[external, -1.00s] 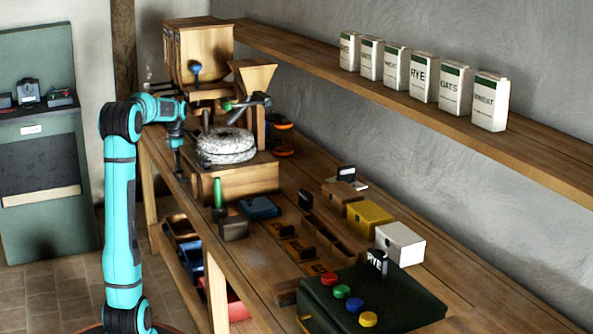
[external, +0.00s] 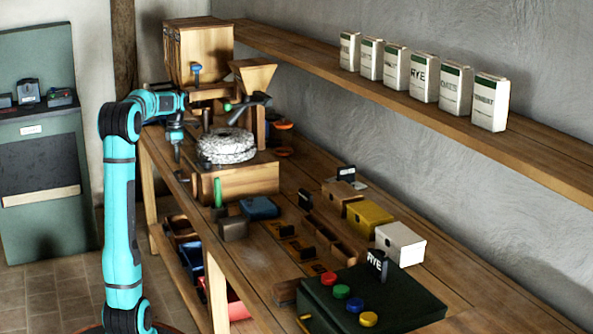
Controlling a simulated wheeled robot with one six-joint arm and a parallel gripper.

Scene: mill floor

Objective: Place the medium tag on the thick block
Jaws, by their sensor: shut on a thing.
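My gripper (external: 178,158) points down over the left edge of the bench, left of the millstone. It is shut on a small dark thing at its tip, too small to identify. Several small blocks stand on the bench: a grey-brown one (external: 233,228), a dark blue one (external: 260,208), a brown one (external: 340,195), a yellow one (external: 369,218) and a white one (external: 400,243). I cannot tell which is the thick block.
The round millstone (external: 226,146) on its wooden base and the wooden hopper (external: 253,75) stand close right of my gripper. A dark green box (external: 415,308) with coloured buttons and a RYE tag is at the front. Labelled bags (external: 425,77) line the shelf.

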